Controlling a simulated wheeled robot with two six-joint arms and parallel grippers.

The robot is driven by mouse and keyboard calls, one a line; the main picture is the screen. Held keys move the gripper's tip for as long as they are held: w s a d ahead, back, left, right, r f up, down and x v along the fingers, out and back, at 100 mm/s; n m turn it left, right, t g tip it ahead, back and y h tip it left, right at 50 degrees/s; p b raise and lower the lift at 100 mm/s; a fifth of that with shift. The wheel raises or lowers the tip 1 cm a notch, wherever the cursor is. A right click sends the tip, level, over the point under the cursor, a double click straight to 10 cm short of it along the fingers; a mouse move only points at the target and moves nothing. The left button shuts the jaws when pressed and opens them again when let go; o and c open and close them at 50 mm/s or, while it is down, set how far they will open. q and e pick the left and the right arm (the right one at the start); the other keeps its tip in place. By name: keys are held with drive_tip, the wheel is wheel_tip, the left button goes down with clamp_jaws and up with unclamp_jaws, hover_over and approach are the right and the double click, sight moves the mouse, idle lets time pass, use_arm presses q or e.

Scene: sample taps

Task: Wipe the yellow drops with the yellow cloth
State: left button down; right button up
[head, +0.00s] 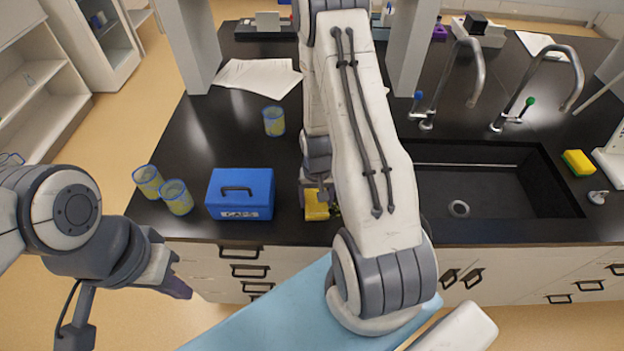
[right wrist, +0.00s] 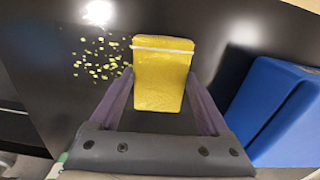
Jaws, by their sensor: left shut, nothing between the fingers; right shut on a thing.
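The yellow cloth (head: 317,209) is at the front of the black counter, right of the blue box. In the right wrist view the cloth (right wrist: 161,75) is a folded yellow block with a pale band near its far end. My right gripper (right wrist: 160,92) is shut on it, one purple finger at each side. The yellow drops (right wrist: 95,58) are scattered on the black top just left of the cloth. In the head view my right arm hides most of them. My left gripper (head: 178,280) is shut and empty, in front of the counter at the left.
The blue box (head: 240,201) with a handle stands close left of the cloth; it also shows in the right wrist view (right wrist: 275,110). Several yellow-blue beakers (head: 177,198) stand further left. A black sink (head: 480,190) and a yellow sponge (head: 578,163) are at right.

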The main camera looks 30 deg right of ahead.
wheel_tip(320, 180, up, 3)
drive_tip(key=shift+s+r+p, duration=0.1)
drive_tip(key=shift+p, duration=0.5)
drive_tip(key=shift+d+r+p, duration=0.2)
drive_tip(key=shift+r+p, duration=0.4)
drive_tip(key=shift+p, duration=0.05)
drive_tip(key=shift+a+r+p, duration=0.1)
drive_tip(key=shift+r+p, duration=0.5)
drive_tip(key=shift+r, duration=0.25)
drive_tip(key=shift+r+p, duration=0.8)
drive_tip(key=shift+r, duration=0.15)
